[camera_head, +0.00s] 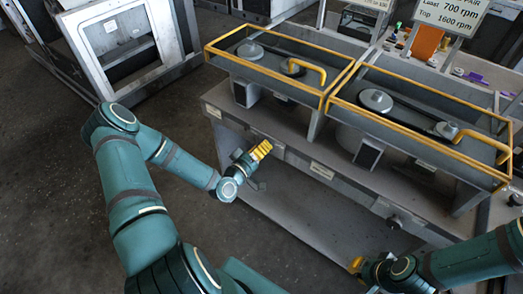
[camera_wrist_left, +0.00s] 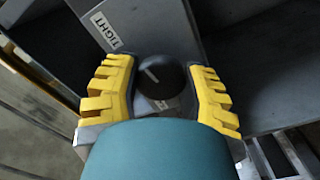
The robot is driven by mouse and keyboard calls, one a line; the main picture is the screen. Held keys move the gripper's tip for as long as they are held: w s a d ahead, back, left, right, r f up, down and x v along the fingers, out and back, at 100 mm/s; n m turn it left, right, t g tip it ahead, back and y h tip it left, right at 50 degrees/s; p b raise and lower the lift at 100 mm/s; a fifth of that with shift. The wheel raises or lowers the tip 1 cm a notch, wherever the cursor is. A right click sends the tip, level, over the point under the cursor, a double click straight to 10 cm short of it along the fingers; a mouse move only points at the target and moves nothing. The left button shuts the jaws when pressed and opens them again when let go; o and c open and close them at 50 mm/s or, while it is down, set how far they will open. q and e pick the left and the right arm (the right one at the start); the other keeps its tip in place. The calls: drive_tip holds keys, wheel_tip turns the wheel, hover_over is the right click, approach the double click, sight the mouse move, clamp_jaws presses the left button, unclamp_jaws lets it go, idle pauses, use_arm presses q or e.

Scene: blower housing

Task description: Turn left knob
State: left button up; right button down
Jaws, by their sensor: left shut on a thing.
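The left knob (camera_wrist_left: 160,82) is round and dark with a pale pointer line, and shows in the left wrist view. It sits between the yellow fingers of my left gripper (camera_wrist_left: 160,68), which is shut on it. In the head view my left gripper (camera_head: 261,150) is at the left part of the bench front, and its fingers hide the knob. A second dark knob (camera_head: 394,222) is on the bench front further right. My right gripper (camera_head: 357,264) is low near the bottom edge, below that second knob; its fingers are mostly hidden and its opening cannot be told.
The grey bench (camera_head: 310,185) carries two yellow-framed belt housings. A label reading "TIGHT" (camera_wrist_left: 106,32) is beside the left knob. An open lower shelf (camera_head: 300,225) lies under the bench front. A grey machine (camera_head: 125,50) stands at the back left, with clear floor (camera_head: 50,150) before it.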

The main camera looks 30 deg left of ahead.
use_arm(q)
drive_tip(key=n+b, duration=0.1)
drive_tip(key=n, duration=0.3)
drive_tip(key=shift+f+n, duration=0.1)
drive_tip(key=shift+n, duration=0.2)
drive_tip(key=n+b, duration=0.1)
drive_tip(key=n, duration=0.4)
drive_tip(key=shift+n, duration=0.4)
drive_tip(key=o, duration=1.2)
drive_tip(key=shift+s, duration=0.1)
drive_tip(key=s, duration=1.1)
drive_tip(key=shift+s+a, duration=0.4)
